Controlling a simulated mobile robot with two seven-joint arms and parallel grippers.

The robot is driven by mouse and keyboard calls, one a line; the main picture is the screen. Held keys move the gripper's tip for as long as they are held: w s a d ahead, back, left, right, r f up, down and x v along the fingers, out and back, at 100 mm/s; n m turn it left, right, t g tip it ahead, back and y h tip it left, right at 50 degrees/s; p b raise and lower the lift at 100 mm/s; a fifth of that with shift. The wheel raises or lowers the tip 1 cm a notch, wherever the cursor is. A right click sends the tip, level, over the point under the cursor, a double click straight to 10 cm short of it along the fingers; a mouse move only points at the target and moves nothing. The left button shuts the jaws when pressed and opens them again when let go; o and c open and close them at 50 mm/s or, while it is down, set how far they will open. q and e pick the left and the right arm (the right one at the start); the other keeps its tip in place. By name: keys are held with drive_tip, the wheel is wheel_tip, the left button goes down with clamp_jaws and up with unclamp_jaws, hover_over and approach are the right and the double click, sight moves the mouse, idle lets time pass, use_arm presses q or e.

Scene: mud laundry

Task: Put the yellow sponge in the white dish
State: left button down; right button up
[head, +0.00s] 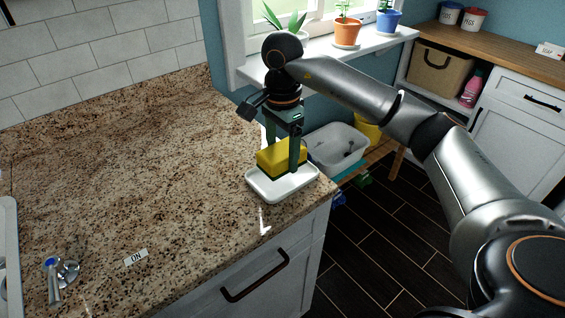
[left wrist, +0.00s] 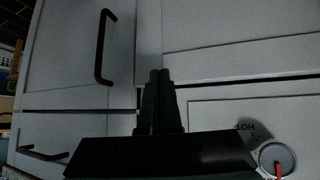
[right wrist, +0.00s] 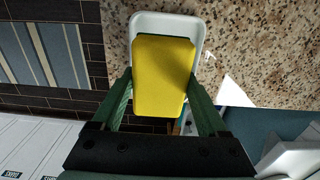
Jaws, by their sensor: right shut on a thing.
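The yellow sponge (head: 280,157) is between the fingers of my right gripper (head: 284,150), over the white dish (head: 283,188) near the counter's corner. In the right wrist view the sponge (right wrist: 162,75) lies between both fingers, with the dish (right wrist: 192,26) behind it and its rim showing around the far end. The right gripper is shut on the sponge. I cannot tell whether the sponge touches the dish's floor. My left gripper (left wrist: 160,78) shows only in the left wrist view, its fingers together and empty in front of grey cabinet fronts.
The granite counter (head: 140,170) is mostly clear left of the dish. A tap (head: 62,272) and an ON label (head: 136,257) are at the lower left. A window sill (head: 320,50) with several plant pots is behind. A white tub (head: 340,146) stands beyond the counter edge.

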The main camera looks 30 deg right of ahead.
drive_tip(key=shift+w+d+f, duration=0.1)
drive_tip(key=shift+w+f, duration=0.05)
drive_tip(key=shift+f, duration=0.1)
wheel_tip(320, 180, down, 3)
drive_tip(key=shift+w+d+f, duration=0.15)
drive_tip(key=shift+f, duration=0.1)
drive_tip(key=shift+f, duration=0.1)
drive_tip(key=o, duration=1)
drive_tip(key=shift+o, duration=0.2)
